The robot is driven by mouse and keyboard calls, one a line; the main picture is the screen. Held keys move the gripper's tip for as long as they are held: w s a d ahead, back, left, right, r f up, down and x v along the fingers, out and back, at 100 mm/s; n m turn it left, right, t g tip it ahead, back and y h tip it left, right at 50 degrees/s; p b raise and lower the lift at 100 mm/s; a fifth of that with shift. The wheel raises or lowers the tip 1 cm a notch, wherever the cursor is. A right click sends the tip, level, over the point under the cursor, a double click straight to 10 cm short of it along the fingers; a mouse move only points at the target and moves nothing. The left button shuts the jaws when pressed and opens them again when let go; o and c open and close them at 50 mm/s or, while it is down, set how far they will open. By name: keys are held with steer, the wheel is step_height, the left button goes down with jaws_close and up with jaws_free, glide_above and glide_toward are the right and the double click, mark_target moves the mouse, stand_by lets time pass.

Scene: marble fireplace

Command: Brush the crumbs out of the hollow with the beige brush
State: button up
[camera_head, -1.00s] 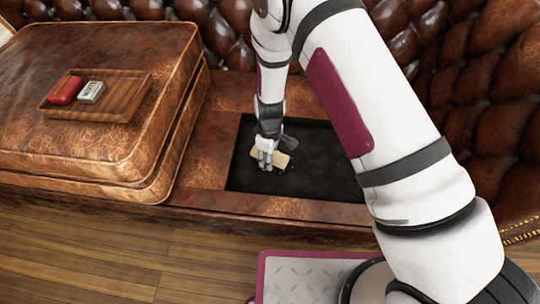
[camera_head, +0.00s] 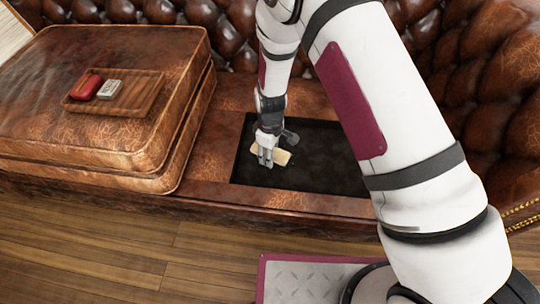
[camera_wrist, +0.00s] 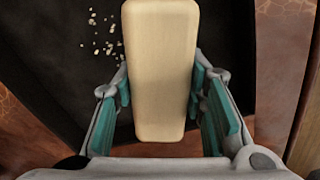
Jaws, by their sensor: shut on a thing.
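My gripper (camera_head: 266,157) is shut on the beige brush (camera_head: 282,157), inside the left part of the dark hollow (camera_head: 320,177) in the leather seat. In the wrist view the brush (camera_wrist: 162,70) lies lengthwise between the two teal-padded fingers (camera_wrist: 165,110). Its bristles are hidden beneath it, and I cannot tell whether they touch the hollow's floor. Pale crumbs (camera_wrist: 103,45) lie scattered on the dark floor, left of the brush in the wrist view. In the head view I cannot make out the crumbs.
A thick brown leather cushion (camera_head: 90,100) lies left of the hollow. A wooden tray (camera_head: 135,100) on it holds a red object (camera_head: 87,87) and a small pale box (camera_head: 110,89). The tufted backrest (camera_head: 415,55) rises behind. Wooden floor (camera_head: 120,250) lies in front.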

steer(key=shift+r+p, duration=0.65)
steer(key=shift+r, duration=0.6)
steer(key=shift+r, duration=0.1)
steer(key=s+d+r+m+p, duration=0.2)
steer(key=d+r+m+p, duration=0.2)
steer(key=r, duration=1)
steer(key=s+d+r+m+p, duration=0.2)
steer(key=d+r+m+p, duration=0.2)
steer(key=r, duration=1.1)
steer(key=s+d+r+m+p, duration=0.3)
steer(key=d+r+m+p, duration=0.2)
steer(key=d+r, duration=0.8)
steer(key=r+p, duration=0.1)
steer(key=p, duration=0.2)
steer(key=shift+d+r, duration=0.2)
steer(key=shift+d, duration=0.2)
steer(key=shift+f, duration=0.1)
